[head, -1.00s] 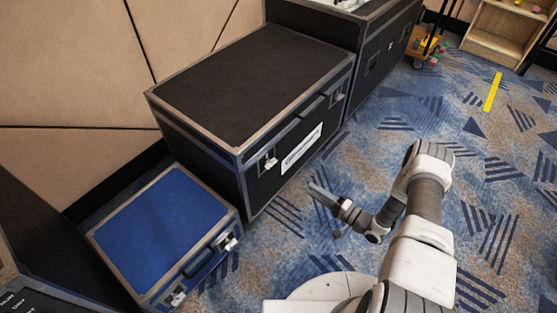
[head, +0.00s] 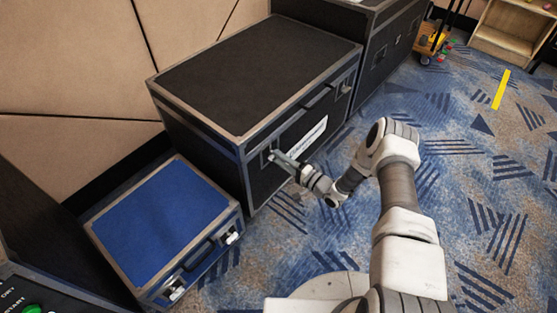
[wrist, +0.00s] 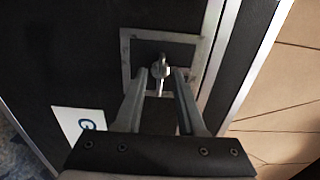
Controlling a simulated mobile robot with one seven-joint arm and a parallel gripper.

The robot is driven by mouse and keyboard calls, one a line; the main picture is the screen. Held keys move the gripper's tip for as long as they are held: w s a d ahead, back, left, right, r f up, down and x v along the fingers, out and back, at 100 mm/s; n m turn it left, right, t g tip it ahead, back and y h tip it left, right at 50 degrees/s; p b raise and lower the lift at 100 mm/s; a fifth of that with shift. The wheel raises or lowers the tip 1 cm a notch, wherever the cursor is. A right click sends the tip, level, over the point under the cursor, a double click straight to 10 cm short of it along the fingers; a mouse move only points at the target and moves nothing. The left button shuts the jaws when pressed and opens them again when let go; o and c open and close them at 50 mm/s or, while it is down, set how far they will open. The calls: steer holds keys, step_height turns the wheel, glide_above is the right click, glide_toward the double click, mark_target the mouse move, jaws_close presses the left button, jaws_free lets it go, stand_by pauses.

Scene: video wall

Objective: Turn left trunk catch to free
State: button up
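The black trunk (head: 255,70) with metal edging stands on the carpet in the head view. Its left catch is mostly hidden there by my gripper (head: 275,157), which is up against the front face. In the wrist view the catch (wrist: 161,66) is a small metal turn-piece in a framed recess (wrist: 127,60). My gripper (wrist: 160,75) is open, with its two fingers apart on either side of the catch. I cannot tell whether either finger touches it. The right catch (head: 346,86) is farther along the same face.
A blue case (head: 165,220) with two latches lies on the floor left of my arm. A white label (head: 308,137) is on the trunk's front, and another dark case (head: 385,50) stands behind it. The carpet (head: 460,200) to the right is clear.

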steer(key=shift+w+a, duration=0.3)
steer(key=shift+a, duration=0.05)
steer(key=shift+c, duration=0.3)
jaws_close()
steer(key=shift+n, duration=0.3)
steer(key=n, duration=1.7)
steer(key=shift+d, duration=0.1)
steer(key=shift+n, duration=0.3)
